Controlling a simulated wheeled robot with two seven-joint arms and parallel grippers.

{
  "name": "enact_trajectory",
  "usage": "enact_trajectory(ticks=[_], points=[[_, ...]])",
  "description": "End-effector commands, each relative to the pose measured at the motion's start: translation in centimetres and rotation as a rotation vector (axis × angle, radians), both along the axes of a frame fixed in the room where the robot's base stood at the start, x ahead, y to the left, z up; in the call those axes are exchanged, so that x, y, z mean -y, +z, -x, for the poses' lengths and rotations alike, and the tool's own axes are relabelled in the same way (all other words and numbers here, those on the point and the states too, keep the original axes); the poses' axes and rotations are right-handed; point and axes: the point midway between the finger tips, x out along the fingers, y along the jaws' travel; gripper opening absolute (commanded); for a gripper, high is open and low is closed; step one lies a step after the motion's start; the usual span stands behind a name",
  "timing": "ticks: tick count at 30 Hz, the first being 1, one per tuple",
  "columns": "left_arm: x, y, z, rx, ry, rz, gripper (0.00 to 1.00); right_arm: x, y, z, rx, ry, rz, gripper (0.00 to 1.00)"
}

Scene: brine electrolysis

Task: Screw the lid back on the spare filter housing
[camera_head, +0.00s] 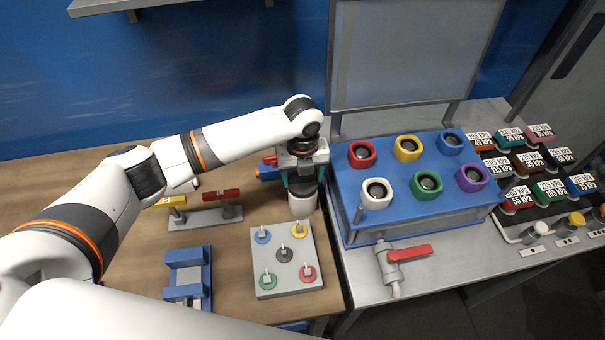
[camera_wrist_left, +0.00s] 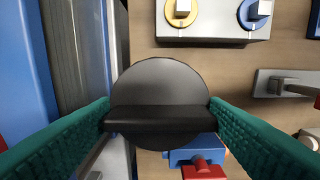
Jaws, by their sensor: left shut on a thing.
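My left gripper (camera_head: 302,180) is shut on a black round lid with a raised bar grip. In the left wrist view the lid (camera_wrist_left: 160,85) sits between the two green fingertips, which press on the ends of its bar. In the head view a white cylinder, which looks like the filter housing (camera_head: 302,206), stands on the wooden table right below the gripper. The lid is over its top; I cannot tell whether it is seated or just above. In the wrist view the lid hides the housing. My right gripper is not in view.
A blue box (camera_head: 345,215) with several coloured ring sockets stands close on the right. A grey plate (camera_head: 262,287) with coloured pegs lies in front. A stand with a red block (camera_head: 221,195) and a blue bracket (camera_head: 188,257) are to the left. A red-handled valve (camera_head: 408,253) is at right.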

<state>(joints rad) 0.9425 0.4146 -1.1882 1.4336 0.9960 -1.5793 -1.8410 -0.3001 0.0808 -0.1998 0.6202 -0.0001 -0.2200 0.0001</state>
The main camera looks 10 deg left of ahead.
Motion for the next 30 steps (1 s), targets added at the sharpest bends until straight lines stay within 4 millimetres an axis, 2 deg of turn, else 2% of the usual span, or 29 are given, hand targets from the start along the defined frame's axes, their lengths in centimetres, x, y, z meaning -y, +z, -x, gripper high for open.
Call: enact_trajectory(ticks=[30], points=[[0.03, -0.42, -0.02, 0.001, -0.001, 0.001, 0.4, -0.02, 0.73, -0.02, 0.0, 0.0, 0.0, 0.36]])
